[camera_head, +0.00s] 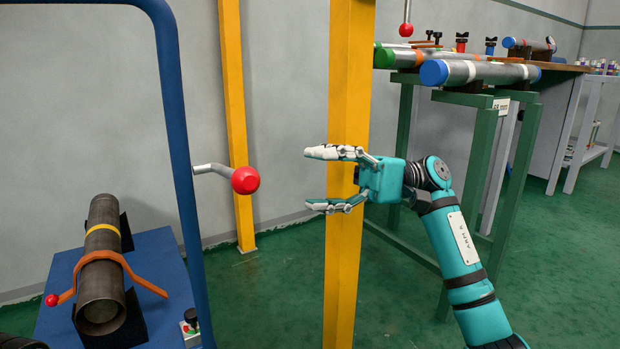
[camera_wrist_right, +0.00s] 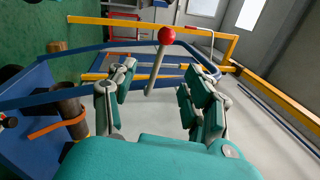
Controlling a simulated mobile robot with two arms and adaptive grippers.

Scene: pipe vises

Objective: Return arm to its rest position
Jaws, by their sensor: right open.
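My right gripper (camera_head: 318,179) is raised in the middle of the head view, its fingers pointing left and spread apart with nothing between them. It stands in front of a yellow post. To its left, apart from the fingers, is a lever with a red ball knob (camera_head: 245,180) on a grey rod at the blue frame (camera_head: 180,130). In the right wrist view the red knob (camera_wrist_right: 167,35) and its rod show beyond and between the open fingers (camera_wrist_right: 157,97). My left gripper is not in view.
A dark pipe (camera_head: 101,250) with a yellow band lies under an orange clamp on a blue table (camera_head: 160,255) at lower left. Yellow posts (camera_head: 347,260) stand in the middle. Blue- and green-capped pipes (camera_head: 485,73) rest on green stands at right. Green floor is open at lower middle.

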